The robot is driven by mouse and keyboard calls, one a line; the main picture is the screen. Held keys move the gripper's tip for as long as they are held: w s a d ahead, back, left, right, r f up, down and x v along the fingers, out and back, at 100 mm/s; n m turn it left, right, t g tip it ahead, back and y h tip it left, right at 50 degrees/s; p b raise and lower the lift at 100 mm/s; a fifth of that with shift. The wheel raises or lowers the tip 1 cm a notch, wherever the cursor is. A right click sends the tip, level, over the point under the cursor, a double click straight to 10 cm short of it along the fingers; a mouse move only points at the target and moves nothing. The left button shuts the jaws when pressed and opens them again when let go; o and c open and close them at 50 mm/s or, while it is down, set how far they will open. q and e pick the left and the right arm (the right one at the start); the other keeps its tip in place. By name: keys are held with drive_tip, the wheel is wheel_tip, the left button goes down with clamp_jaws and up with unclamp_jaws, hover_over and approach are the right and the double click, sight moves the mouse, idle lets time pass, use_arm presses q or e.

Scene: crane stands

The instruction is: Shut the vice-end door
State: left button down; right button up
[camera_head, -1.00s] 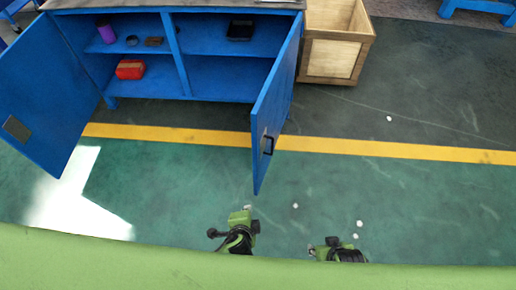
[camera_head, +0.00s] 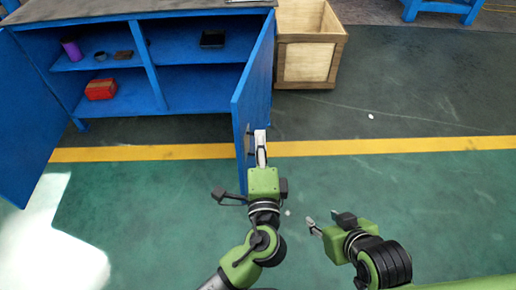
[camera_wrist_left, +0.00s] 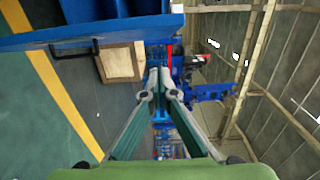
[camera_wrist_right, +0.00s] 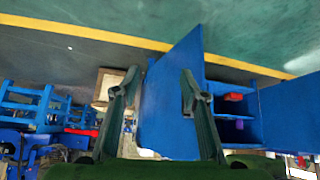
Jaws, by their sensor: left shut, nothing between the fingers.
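The blue cabinet (camera_head: 160,98) stands with both doors open. Its left door (camera_head: 25,105) swings out to the left. Its right door (camera_head: 256,85) stands out towards me, nearly edge-on, with a dark handle that also shows in the left wrist view (camera_wrist_left: 75,50). I see no vice, so I cannot tell which door is at the vice end. My left gripper (camera_head: 260,138) is shut and empty, its fingertips overlapping the right door near the handle; I cannot tell whether they touch. My right gripper (camera_head: 311,224) is open and empty, lower right, clear of the door.
A wooden crate (camera_head: 307,62) stands right of the cabinet, behind the right door. Inside the cabinet are a purple cylinder (camera_head: 71,50), a red box (camera_head: 101,89) and a black tray (camera_head: 212,39). The green floor right of the door is clear apart from small white specks.

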use_arm(q)
drive_tip(key=w+a, duration=0.4)
drive_tip(key=w, duration=0.2)
drive_tip(key=shift+w+b, duration=0.2)
drive_tip(key=shift+b, duration=0.1)
use_arm(e)
drive_tip(key=shift+w+a+r+t+y, duration=0.1)
drive_tip(key=shift+w+a+r+t, duration=0.1)
drive_tip(key=shift+w+r+t, duration=0.3)
drive_tip(key=shift+w+a+r+t+y, duration=0.1)
drive_tip(key=shift+w+a+r+t, duration=0.2)
drive_tip(key=shift+w, duration=0.4)
drive_tip(key=shift+w+a+r+t+y, duration=0.1)
drive_tip(key=shift+w+r+t, duration=0.1)
drive_tip(key=shift+w+r, duration=0.35)
